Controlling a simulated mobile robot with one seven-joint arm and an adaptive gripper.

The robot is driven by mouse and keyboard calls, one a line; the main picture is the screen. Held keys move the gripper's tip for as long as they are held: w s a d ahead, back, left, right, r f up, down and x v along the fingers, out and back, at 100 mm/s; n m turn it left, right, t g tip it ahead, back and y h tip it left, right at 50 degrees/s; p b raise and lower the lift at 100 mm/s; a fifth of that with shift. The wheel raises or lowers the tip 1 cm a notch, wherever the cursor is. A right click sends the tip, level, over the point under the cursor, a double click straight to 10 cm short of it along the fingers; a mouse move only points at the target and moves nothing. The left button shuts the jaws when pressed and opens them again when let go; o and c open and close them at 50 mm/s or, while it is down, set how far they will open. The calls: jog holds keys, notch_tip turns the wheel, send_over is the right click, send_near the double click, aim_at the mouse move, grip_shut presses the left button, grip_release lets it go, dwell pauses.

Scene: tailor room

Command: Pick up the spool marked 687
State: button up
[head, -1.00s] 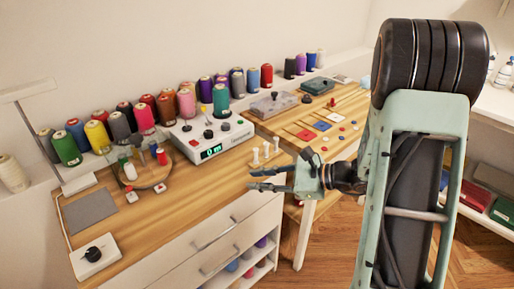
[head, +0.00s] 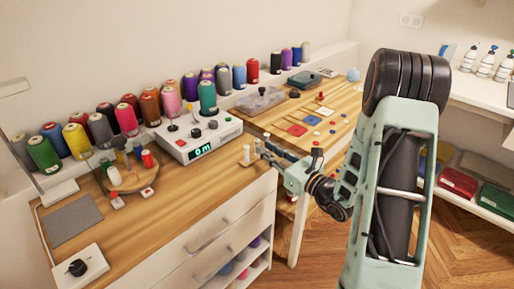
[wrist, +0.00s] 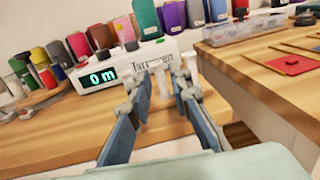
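No number 687 is readable on any spool. Small white spool-like pegs (head: 246,155) stand at the right end of the wooden counter; they also show in the wrist view (wrist: 161,82), around and between my fingers. Large coloured thread spools, among them a teal one (head: 207,97), stand along the back, several on a ledge. My gripper (head: 266,152) is at the counter's right edge, close to the white pegs. In the wrist view my gripper (wrist: 160,88) has its two fingers apart. Whether a finger touches a peg cannot be told.
A white device (head: 198,139) with knobs and a "0 m" display stands behind the pegs. A round wooden stand (head: 130,177) with small spools is left. A second table (head: 340,108) holds coloured squares and a clear box (head: 260,101). The counter's front middle is clear.

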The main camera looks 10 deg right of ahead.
aim_at(257, 143)
jog(key=x, duration=0.4)
jog(key=shift+w+a+f, duration=0.1)
jog(key=shift+w+a, duration=0.15)
jog(key=shift+a, duration=0.05)
jog(key=c, duration=0.4)
